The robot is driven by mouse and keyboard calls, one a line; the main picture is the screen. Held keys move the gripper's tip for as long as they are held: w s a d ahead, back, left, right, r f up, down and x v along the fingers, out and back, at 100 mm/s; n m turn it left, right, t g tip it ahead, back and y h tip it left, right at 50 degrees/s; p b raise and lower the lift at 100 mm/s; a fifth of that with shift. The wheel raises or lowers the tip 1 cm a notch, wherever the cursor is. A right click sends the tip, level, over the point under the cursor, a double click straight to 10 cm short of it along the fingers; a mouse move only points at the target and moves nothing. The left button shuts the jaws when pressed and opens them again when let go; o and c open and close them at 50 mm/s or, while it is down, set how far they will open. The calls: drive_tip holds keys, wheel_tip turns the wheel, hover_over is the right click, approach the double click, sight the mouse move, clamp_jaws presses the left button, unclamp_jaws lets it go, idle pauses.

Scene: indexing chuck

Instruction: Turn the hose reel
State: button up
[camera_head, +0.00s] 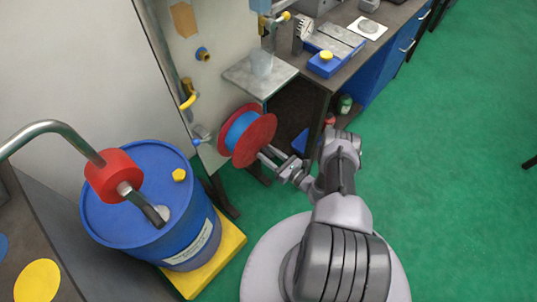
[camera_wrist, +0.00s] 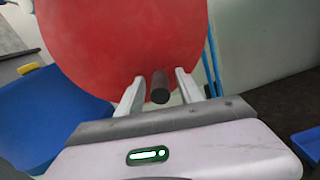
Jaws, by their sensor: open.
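The hose reel (camera_head: 264,141) has red side discs with blue hose wound between them, and it is mounted on the side of the grey panel. In the wrist view its red disc (camera_wrist: 120,40) fills the upper middle. A dark cylindrical crank handle (camera_wrist: 160,88) sticks out from the disc towards the camera. My gripper (camera_head: 265,155) is at the reel's lower right face. In the wrist view my gripper (camera_wrist: 160,86) is open, with one finger on each side of the handle and a gap visible on both sides. The reel's hub is not visible in the wrist view.
A blue drum (camera_head: 140,205) with a red-bodied pump stands on a yellow pallet (camera_head: 222,258) left of my arm. A metal shelf (camera_head: 258,75) projects above the reel. A workbench (camera_head: 375,45) stands behind. Green floor (camera_head: 450,170) is open on the right.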

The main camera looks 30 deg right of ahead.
clamp_jaws()
idle(1.3)
